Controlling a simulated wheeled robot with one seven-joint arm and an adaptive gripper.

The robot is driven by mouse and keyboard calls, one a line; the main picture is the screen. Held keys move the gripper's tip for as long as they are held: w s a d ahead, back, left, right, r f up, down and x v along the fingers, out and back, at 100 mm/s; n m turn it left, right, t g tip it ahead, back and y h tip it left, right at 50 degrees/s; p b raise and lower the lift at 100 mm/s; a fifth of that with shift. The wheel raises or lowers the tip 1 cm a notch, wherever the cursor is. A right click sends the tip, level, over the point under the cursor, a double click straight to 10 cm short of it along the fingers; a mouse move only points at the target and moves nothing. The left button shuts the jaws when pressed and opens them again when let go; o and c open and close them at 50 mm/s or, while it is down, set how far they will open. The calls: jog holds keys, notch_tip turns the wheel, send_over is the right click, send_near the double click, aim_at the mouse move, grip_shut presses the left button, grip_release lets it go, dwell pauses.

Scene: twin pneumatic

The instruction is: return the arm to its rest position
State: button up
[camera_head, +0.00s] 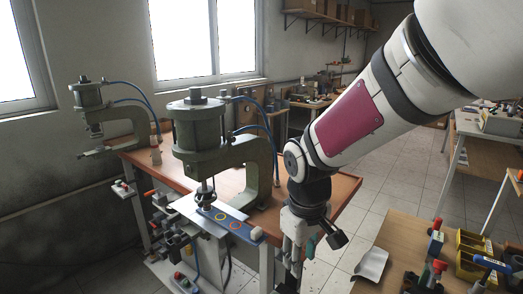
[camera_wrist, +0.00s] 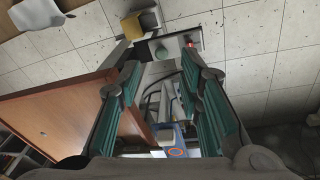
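My gripper (camera_wrist: 163,88) is open in the wrist view, its two teal-padded fingers apart with nothing held between them. In the camera_head view my arm comes in from the upper right and bends down at the wrist. My gripper (camera_head: 291,262) hangs there past the bench's front edge, right of the nearer press; its lower end is at or near the picture's bottom edge. The wrist view shows the brown bench top (camera_wrist: 75,120) on the left and a blue plate with an orange ring (camera_wrist: 177,153) low between the fingers.
The nearer green press (camera_head: 198,135) stands on the brown bench, a blue ringed plate (camera_head: 228,220) under its ram. A second press (camera_head: 90,100) stands behind. A table with yellow bins (camera_head: 470,245) and tools is at lower right. Tiled floor (camera_head: 390,180) is clear between.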

jog(key=s+d+r+m+t, duration=0.1)
jog(key=s+d+r+m, duration=0.2)
jog(key=s, duration=0.6)
jog(key=s+d+r+m+t, duration=0.1)
jog(key=s+d+r+m, duration=0.3)
jog(key=s+d+r, duration=0.3)
jog(key=s+d, duration=0.1)
jog(key=s, duration=0.2)
jog(key=shift+r+t, duration=0.3)
jog(key=shift+r, duration=0.1)
